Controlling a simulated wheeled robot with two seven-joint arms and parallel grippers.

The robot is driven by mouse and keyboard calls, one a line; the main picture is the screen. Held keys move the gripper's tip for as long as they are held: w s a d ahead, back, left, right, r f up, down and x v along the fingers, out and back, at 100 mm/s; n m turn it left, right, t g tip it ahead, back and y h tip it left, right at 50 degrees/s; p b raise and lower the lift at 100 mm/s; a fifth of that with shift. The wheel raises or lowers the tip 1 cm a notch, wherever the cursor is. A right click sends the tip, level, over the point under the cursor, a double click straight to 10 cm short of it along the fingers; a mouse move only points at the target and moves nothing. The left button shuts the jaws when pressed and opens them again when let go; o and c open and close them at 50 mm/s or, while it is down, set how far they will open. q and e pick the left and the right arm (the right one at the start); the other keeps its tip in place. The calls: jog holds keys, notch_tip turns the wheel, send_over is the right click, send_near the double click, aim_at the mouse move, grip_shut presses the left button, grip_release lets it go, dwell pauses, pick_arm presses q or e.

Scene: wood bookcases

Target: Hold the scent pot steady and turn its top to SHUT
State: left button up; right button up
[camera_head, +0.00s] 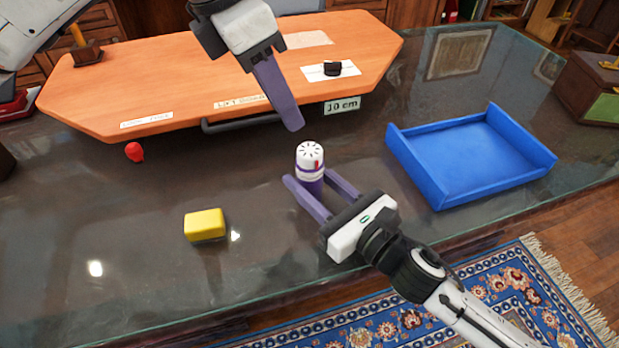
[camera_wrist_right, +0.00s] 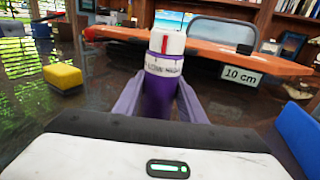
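The scent pot (camera_head: 310,169) stands upright on the dark glossy table, with a purple body and a white top. The top has dark slots and a red stripe on its side.
A blue tray (camera_head: 402,163) lies right of the pot. A yellow block (camera_head: 205,224) is at the left, and a small red object (camera_head: 134,152) is farther back. An orange board (camera_head: 160,75) with labels, a handle and a "10 cm" tag (camera_head: 342,105) stands behind. The table front is clear.

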pick_arm(q)
jog(key=o, duration=0.3)
jog(key=shift+o, duration=1.2)
jog(key=s+d+f+g+h, duration=0.1)
jog(key=s+d+f+h, duration=0.1)
jog(key=s+d+f, duration=0.1)
jog(key=shift+s+d+g+h, duration=0.2)
jog(key=shift+d+g+h, duration=0.1)
jog(key=shift+d, duration=0.6)
jog(key=s+d+r+n+g+h, duration=0.2)
jog(key=s+d+r+n+h, duration=0.3)
jog(key=s+d+n+h, duration=0.6)
jog(key=w+a+n+t+h, duration=0.4)
jog(key=w+n+t, duration=0.1)
jog(key=n, duration=0.2)
jog(key=n+t+y, duration=1.1)
jog(key=n+t, duration=0.1)
jog(key=n, duration=1.2)
send_near(317, 146)
jog(key=shift+w+d+f+y, duration=0.1)
jog(key=shift+w+f+y, duration=0.2)
jog(key=shift+w, duration=0.1)
jog(key=x, duration=1.1)
jog(key=shift+w+d, duration=0.15)
jog(key=shift+w, duration=0.05)
